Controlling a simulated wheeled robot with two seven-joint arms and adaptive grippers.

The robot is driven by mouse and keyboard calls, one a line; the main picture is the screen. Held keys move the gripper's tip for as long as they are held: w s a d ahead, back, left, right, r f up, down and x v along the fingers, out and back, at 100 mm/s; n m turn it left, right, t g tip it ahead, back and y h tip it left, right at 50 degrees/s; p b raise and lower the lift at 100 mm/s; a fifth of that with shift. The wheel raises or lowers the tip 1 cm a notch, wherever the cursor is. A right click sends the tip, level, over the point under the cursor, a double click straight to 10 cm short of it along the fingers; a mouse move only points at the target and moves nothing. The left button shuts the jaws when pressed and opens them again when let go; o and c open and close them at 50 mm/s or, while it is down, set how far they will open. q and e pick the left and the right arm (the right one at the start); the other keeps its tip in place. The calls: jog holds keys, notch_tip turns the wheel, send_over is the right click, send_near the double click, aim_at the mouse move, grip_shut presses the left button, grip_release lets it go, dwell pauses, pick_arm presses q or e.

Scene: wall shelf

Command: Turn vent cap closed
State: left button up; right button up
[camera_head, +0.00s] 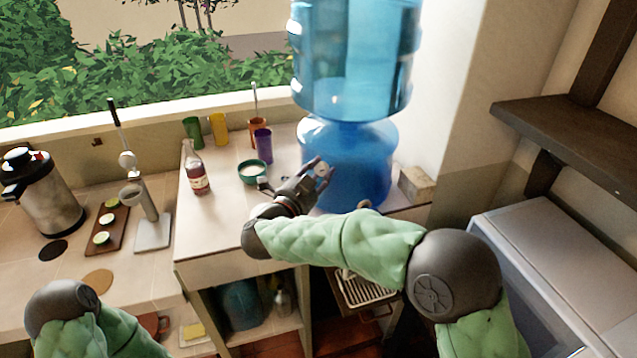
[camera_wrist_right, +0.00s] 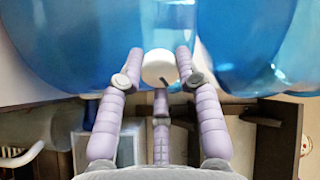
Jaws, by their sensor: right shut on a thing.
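The vent cap (camera_wrist_right: 159,66) is a small round white cap with a dark mark, on the side of the blue water dispenser (camera_head: 350,165). It also shows as a small pale spot in the head view (camera_head: 321,170). My right gripper (camera_head: 318,172) reaches the front of the dispenser. In the wrist view its fingers (camera_wrist_right: 160,62) sit on both sides of the cap, with the third finger below, and it is shut on the cap. My left arm shows at the lower left of the head view, but its gripper is not visible.
A bottle (camera_head: 196,170), a green bowl (camera_head: 254,172) and several colored cups stand left of the dispenser. A clear blue jug (camera_head: 352,60) sits on top. A small block (camera_head: 416,184) lies to the right. A dark wall shelf (camera_head: 570,125) is at right.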

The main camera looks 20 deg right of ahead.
jog(key=m+b, duration=0.3)
jog(key=shift+f+b, duration=0.3)
jog(key=shift+r+m+b, duration=0.1)
jog(key=shift+m+b, duration=1.3)
jog(key=shift+m, duration=0.2)
jog(key=o, duration=1.2)
jog(key=shift+r, duration=0.1)
jog(key=shift+c, duration=0.2)
jog(key=shift+a, duration=0.1)
jog(key=v, duration=1.2)
